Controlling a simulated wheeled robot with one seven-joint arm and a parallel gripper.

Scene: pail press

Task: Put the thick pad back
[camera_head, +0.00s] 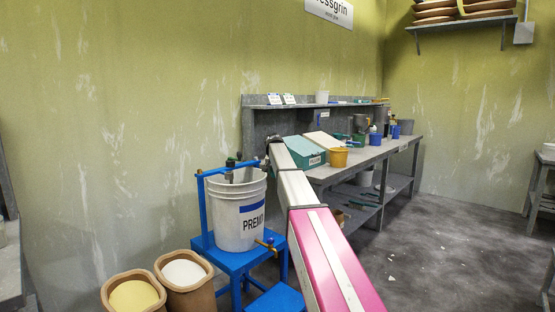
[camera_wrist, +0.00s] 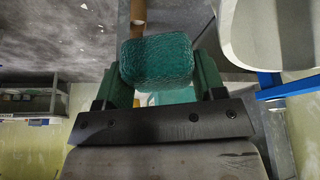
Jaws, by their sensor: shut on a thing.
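In the wrist view my gripper (camera_wrist: 160,72) has its two dark green fingers closed on the opposite sides of a teal, rough-textured block with rounded corners, which I take to be the thick pad (camera_wrist: 157,56). The pad is held clear of the floor, beside the white pail (camera_wrist: 270,30), and looks apart from it. In the head view the pail (camera_head: 238,222) stands upright on a blue stand (camera_head: 238,259). My arm crosses the middle of that view, and I cannot make out the pad or the gripper's fingers there.
A grey bench (camera_head: 375,152) runs behind my arm, carrying a teal labelled box (camera_head: 304,154), a yellow pot (camera_head: 338,157) and blue cups. Two brown containers (camera_head: 187,288) stand front left. The floor (camera_head: 445,245) on the right is open, with small pale scraps.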

